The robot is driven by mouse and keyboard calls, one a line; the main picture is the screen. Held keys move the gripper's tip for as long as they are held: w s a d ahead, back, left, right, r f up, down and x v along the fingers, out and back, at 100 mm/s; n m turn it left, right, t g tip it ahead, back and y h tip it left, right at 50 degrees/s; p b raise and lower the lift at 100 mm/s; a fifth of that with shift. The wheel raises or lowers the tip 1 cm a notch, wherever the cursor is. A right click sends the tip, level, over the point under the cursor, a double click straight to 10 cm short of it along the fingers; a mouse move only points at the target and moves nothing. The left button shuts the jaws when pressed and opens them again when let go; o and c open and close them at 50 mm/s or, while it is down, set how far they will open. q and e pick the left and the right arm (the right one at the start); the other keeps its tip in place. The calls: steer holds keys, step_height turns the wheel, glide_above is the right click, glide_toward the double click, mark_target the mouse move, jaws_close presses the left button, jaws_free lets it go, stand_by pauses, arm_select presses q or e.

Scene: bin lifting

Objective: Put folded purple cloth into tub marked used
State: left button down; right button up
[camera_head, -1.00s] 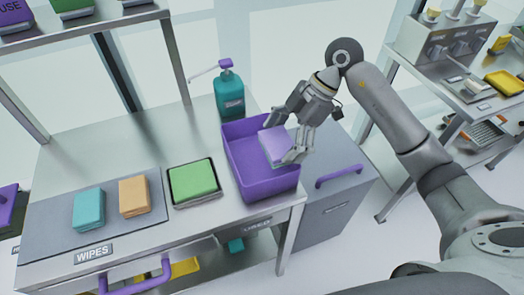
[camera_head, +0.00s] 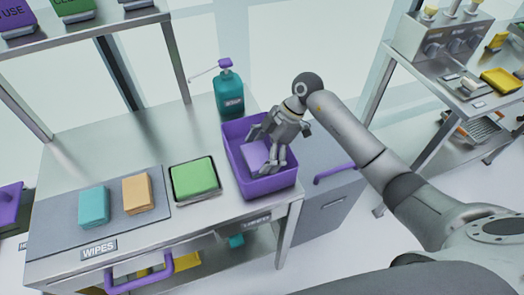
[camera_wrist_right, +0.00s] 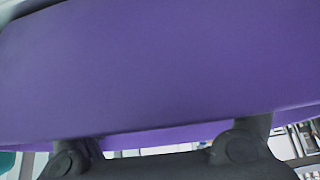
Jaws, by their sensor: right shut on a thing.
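The folded purple cloth (camera_head: 254,156) is a light purple pad, low inside the purple tub (camera_head: 264,188) at the table's right end. My right gripper (camera_head: 267,152) reaches into the tub and is shut on the cloth, with its fingers on either side. The fingers cover part of the cloth, and I cannot tell whether it touches the tub's floor. The label under the tub on the table front is partly hidden and hard to read. In the right wrist view, a purple surface fills most of the picture. My left gripper is not in view.
A teal pump bottle (camera_head: 229,94) stands behind the tub. A green cloth in a tray (camera_head: 194,179) lies to its left. Teal (camera_head: 93,206) and orange (camera_head: 138,194) cloths lie on a grey mat marked WIPES. A grey cabinet (camera_head: 325,205) stands to the right.

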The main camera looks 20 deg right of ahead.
steer(key=o, duration=0.8)
steer(key=shift+c, duration=0.2)
steer(key=b+v, duration=0.2)
steer(key=v, duration=1)
